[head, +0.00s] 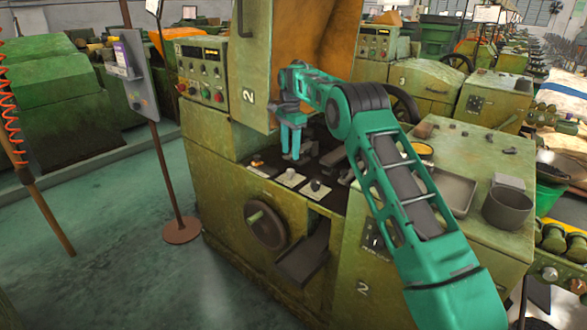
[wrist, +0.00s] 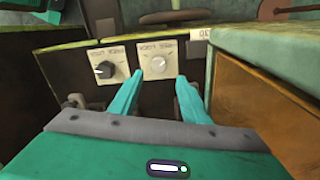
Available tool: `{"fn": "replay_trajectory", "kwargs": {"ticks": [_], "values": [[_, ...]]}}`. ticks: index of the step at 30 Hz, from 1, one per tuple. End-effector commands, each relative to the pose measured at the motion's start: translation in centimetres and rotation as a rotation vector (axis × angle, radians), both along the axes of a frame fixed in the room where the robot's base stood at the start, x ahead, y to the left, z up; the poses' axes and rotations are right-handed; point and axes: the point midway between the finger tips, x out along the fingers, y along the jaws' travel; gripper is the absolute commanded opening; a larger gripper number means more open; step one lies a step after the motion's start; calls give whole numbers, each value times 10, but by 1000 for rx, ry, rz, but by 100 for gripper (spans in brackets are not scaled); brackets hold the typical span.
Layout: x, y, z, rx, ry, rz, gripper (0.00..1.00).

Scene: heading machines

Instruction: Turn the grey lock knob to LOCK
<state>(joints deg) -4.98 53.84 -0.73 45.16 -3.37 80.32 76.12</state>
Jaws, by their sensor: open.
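The grey knob (wrist: 157,64) sits on a pale label plate (wrist: 160,50) in the wrist view, where the plate's lettering appears upside down. In the head view the knob (head: 290,173) is on the middle plate, just below my fingertips. Its pointing direction is too small to read. My gripper (wrist: 160,77) is open and empty, its fingertips on either side of the knob in the picture; contact cannot be told. In the head view my gripper (head: 291,157) points down over the machine's front ledge.
A black knob (wrist: 103,70) on a similar plate is close beside, also in the head view (head: 315,185). A raised orange-lined cover (head: 322,40) stands behind. A handwheel (head: 266,226) and chute (head: 302,262) are below.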

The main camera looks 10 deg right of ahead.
Motion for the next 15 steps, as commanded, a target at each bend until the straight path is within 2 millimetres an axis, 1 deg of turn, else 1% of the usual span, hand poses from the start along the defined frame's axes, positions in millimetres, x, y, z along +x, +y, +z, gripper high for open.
{"fn": "replay_trajectory", "kwargs": {"ticks": [1,3,9,12,15], "values": [[-1,0,-10,-1,4,1,43],[-1,0,-23,-1,3,1,43],[-1,0,-55,-1,2,2,43],[-1,0,-66,-1,1,2,43],[-1,0,-73,-1,0,1,43]]}}
